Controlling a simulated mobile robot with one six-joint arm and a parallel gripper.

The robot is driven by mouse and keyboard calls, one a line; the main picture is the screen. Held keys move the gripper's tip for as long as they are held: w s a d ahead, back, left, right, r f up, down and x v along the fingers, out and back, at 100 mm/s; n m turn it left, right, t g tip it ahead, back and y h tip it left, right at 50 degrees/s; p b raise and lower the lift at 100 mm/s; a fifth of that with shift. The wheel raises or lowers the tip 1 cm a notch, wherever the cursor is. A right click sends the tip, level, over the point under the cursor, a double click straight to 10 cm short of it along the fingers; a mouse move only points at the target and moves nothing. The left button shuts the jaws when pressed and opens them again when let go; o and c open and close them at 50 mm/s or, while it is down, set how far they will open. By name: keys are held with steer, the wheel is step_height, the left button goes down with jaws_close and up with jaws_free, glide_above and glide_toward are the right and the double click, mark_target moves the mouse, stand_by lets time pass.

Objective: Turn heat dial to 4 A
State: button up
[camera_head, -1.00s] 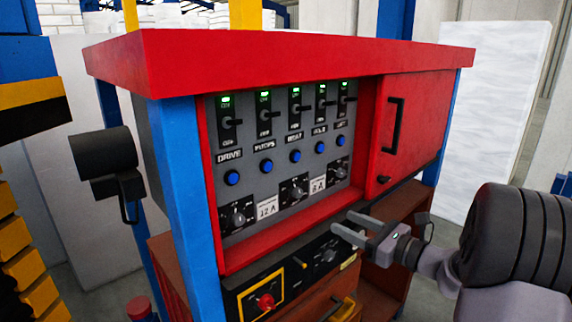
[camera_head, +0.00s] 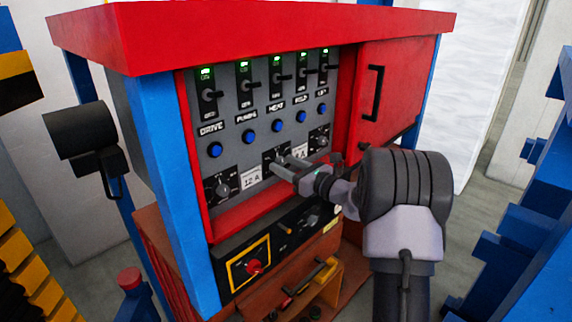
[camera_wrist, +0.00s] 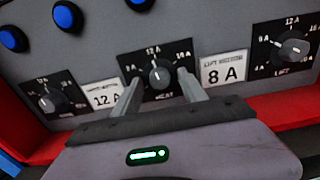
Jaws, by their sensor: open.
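The heat dial (camera_wrist: 160,75) is a dark round knob with a light pointer on a black plate, in the middle of the wrist view. Its pointer looks roughly upward, near the 12 A mark; the exact setting is hard to read. My gripper (camera_wrist: 159,84) is open, with one finger on each side of the knob; I cannot tell whether either touches it. In the head view my gripper (camera_head: 281,165) reaches the middle dial from the right and hides most of it.
Similar dials sit left (camera_wrist: 55,100) and right (camera_wrist: 293,49), beside labels reading 12 A (camera_wrist: 107,98) and 8 A (camera_wrist: 224,70). Blue buttons (camera_head: 277,125) and switches (camera_head: 276,88) are above. A red frame edge and lower panel with a red knob (camera_head: 254,266) lie below.

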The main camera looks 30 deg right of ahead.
jaws_close()
steer(key=shift+f+b, duration=0.1)
steer(key=shift+b, duration=0.35)
